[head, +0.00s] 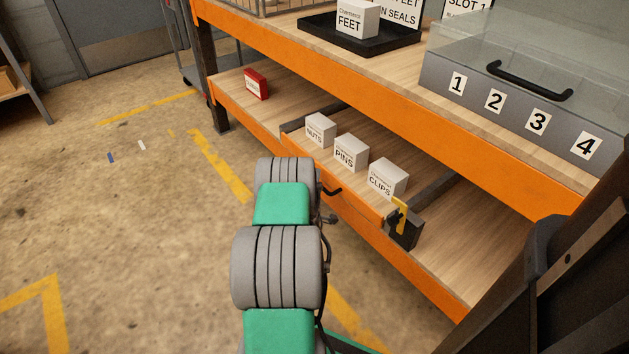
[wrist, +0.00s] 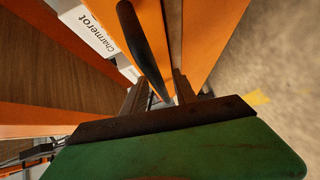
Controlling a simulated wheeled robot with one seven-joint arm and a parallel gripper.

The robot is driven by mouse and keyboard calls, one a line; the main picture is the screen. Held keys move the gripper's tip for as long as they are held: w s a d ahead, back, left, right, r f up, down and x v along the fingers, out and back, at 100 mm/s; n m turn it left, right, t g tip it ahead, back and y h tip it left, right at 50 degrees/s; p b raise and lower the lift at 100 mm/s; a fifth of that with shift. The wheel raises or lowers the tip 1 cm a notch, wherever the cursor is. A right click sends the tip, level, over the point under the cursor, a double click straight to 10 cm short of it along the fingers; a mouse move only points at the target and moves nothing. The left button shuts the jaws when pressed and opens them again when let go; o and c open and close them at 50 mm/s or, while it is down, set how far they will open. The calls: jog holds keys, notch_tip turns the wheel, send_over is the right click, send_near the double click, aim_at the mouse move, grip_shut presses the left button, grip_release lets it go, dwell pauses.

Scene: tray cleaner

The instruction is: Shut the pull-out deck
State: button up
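The pull-out deck (head: 368,205) sits in the lower shelf of the orange bench, its orange front standing out past the shelf edge. It carries white boxes marked NUTS (head: 320,131), PINS (head: 350,153) and CLIPS (head: 387,179). Its black handle (head: 332,190) shows partly beside my arm; in the wrist view the dark handle (wrist: 143,45) runs down toward my fingers. My gripper (wrist: 160,92) has its fingers apart, one each side of the handle's near end, with no clear grip visible. In the head view my arm hides the gripper.
A yellow-and-black latch-like part (head: 403,222) stands at the deck's right front corner. A red box (head: 256,84) lies on the lower shelf to the left.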

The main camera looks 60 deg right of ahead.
jog(key=shift+a, duration=0.1)
jog(key=p+v, duration=0.1)
jog(key=v, duration=0.6)
jog(key=shift+s+a, duration=0.2)
jog(key=shift+a, duration=0.05)
